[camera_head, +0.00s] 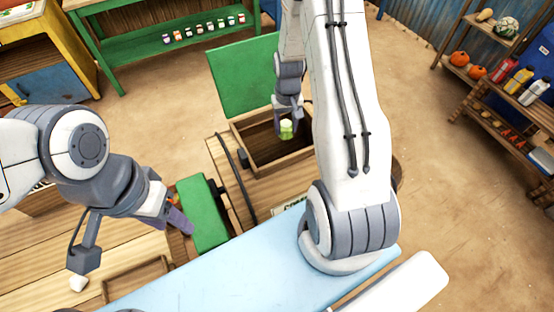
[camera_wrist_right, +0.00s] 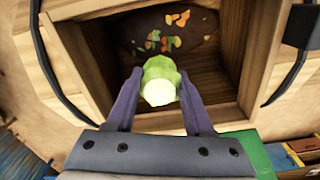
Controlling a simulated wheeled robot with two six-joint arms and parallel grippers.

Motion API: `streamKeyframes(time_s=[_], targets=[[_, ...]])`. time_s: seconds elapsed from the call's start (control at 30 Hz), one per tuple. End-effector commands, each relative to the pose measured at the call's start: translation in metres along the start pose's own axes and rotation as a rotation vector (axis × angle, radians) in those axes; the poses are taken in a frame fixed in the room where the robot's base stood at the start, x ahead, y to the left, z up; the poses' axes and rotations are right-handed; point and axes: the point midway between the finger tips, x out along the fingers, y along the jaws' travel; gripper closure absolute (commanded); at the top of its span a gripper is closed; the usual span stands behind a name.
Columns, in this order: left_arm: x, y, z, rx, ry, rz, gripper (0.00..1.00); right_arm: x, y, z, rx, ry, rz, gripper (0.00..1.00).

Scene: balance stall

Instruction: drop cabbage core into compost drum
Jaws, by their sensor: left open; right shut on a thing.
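The cabbage core (camera_wrist_right: 158,82) is pale green with a whitish cut end. My right gripper (camera_wrist_right: 158,95) is shut on it; the head view also shows the core (camera_head: 286,129) below the gripper. It is held over the open mouth of the wooden compost drum (camera_head: 243,138). In the right wrist view the drum's rim (camera_wrist_right: 90,8) surrounds a dark hollow with colourful scraps at the bottom. The drum's green lid (camera_head: 243,75) stands open at the back. My left gripper (camera_head: 130,235) is open and empty over the wooden table at the left.
A green box-like thing (camera_head: 203,215) lies beside my left gripper. A light blue surface (camera_head: 240,270) fills the front. A green shelf with small jars (camera_head: 205,30) stands at the back, and a shelf with pumpkins and bottles (camera_head: 500,75) at the right.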

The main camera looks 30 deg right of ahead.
Motion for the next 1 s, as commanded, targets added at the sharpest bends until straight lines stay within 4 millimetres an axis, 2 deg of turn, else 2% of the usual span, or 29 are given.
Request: streamKeyframes(time_s=[0.27, 0.3, 0.37, 0.77, 0.87, 1.0], targets=[[0.001, 0.000, 0.000, 0.000, 0.000, 0.000, 0.50, 0.002, 0.000, 0.000, 0.000, 0.001, 0.000, 1.00], [0.001, 0.000, 0.000, 0.000, 0.000, 0.000, 0.50, 0.002, 0.000, 0.000, 0.000, 0.001, 0.000, 0.32], [0.001, 0.000, 0.000, 0.000, 0.000, 0.000, 0.50, 0.002, 0.000, 0.000, 0.000, 0.000, 0.000, 0.13], [0.003, 0.000, 0.000, 0.000, 0.000, 0.000, 0.50, -0.004, 0.000, -0.001, 0.000, 0.001, 0.000, 0.13], [0.007, -0.001, 0.000, -0.001, 0.000, 0.000, 0.50, -0.016, 0.000, -0.001, 0.000, 0.004, 0.000, 0.13], [0.015, -0.001, 0.001, -0.002, 0.000, 0.000, 0.50, -0.043, 0.000, -0.002, 0.000, 0.008, 0.000, 0.13]])
